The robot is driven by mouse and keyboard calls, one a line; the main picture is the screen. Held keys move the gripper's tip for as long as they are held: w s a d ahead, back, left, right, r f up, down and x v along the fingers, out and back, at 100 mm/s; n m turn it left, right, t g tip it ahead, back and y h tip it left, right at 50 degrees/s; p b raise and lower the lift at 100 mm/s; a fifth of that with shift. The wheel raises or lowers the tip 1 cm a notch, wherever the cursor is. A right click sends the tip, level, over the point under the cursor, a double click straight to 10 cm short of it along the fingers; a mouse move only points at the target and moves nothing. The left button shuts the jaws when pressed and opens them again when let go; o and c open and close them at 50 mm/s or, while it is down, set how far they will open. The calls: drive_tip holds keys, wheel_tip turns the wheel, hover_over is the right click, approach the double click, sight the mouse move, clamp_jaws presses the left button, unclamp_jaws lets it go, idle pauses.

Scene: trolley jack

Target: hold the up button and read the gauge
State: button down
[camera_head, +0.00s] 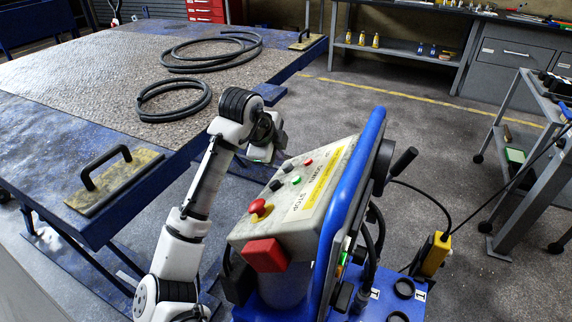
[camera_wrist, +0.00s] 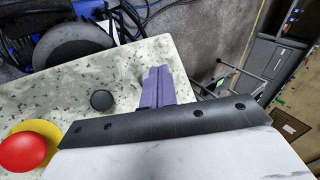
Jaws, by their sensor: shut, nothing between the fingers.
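A pale speckled control box (camera_head: 290,222) carries a red stop knob on a yellow ring (camera_head: 258,207), dark push buttons (camera_head: 275,185) and small green and red lights (camera_head: 308,161). STOP and DOWN can be read; the up button's label is too small to be sure of. My gripper (camera_head: 272,150) is at the box's far end, partly hidden by my wrist. In the wrist view its purple fingers (camera_wrist: 158,86) are shut and empty over the panel edge, right of a black button (camera_wrist: 102,100). Contact with a button cannot be told. No gauge face is readable.
A blue upright frame (camera_head: 350,190) stands right of the box, with a black round part (camera_head: 384,165) behind it. A blue lift table (camera_head: 95,75) with hoses (camera_head: 175,100) is at left. A trolley (camera_head: 520,170) stands at right; floor lies between.

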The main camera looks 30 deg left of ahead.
drive_tip(key=shift+s+a+r+p, duration=0.1)
drive_tip(key=shift+a+r+p, duration=0.7)
drive_tip(key=shift+r, duration=0.2)
drive_tip(key=shift+a+r+p, duration=0.65)
drive_tip(key=shift+a+r, duration=0.1)
drive_tip(key=shift+r, duration=0.2)
idle(0.6)
